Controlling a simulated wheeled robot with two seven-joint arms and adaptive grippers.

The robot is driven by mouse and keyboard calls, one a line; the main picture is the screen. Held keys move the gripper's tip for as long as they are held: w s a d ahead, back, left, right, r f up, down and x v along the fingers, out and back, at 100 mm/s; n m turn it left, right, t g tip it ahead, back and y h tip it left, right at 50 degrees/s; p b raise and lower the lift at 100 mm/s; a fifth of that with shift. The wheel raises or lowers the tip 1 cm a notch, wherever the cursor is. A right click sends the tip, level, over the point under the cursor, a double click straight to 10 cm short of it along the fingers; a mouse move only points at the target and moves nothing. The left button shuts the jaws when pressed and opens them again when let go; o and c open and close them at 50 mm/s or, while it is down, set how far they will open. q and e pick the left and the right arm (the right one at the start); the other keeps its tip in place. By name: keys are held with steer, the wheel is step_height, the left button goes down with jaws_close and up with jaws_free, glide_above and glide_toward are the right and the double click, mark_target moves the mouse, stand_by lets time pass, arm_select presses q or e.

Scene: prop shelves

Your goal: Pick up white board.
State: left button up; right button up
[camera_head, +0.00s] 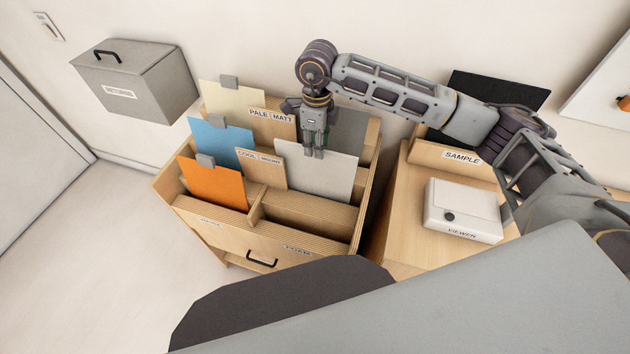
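A whitish, pale grey board (315,175) stands tilted in the right-hand front part of a wooden rack (301,208). My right gripper (314,153) points down at the middle of this board's top edge. Its fingertips overlap the edge in the picture. The fingers look close together, but I cannot tell whether they are closed on the board. A cream board (233,98) with a grey clip stands at the rack's back left. My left gripper is not in view.
Blue (220,142) and orange (212,184) clipped boards stand in the rack's left side. A grey board (345,131) stands behind the whitish one. A white viewer box (462,209) sits on the right cabinet, with a black panel (497,90) behind. A grey returns box (139,80) is at left.

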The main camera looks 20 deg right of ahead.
mark_target(317, 160)
steer(key=shift+f, duration=0.5)
steer(key=shift+f, duration=0.1)
steer(key=shift+f, duration=0.25)
step_height(317, 160, down, 4)
steer(key=shift+s+f+p, duration=0.15)
steer(key=shift+f+p, duration=0.1)
steer(key=shift+p, duration=0.5)
steer(key=shift+c, duration=0.4)
jaws_close()
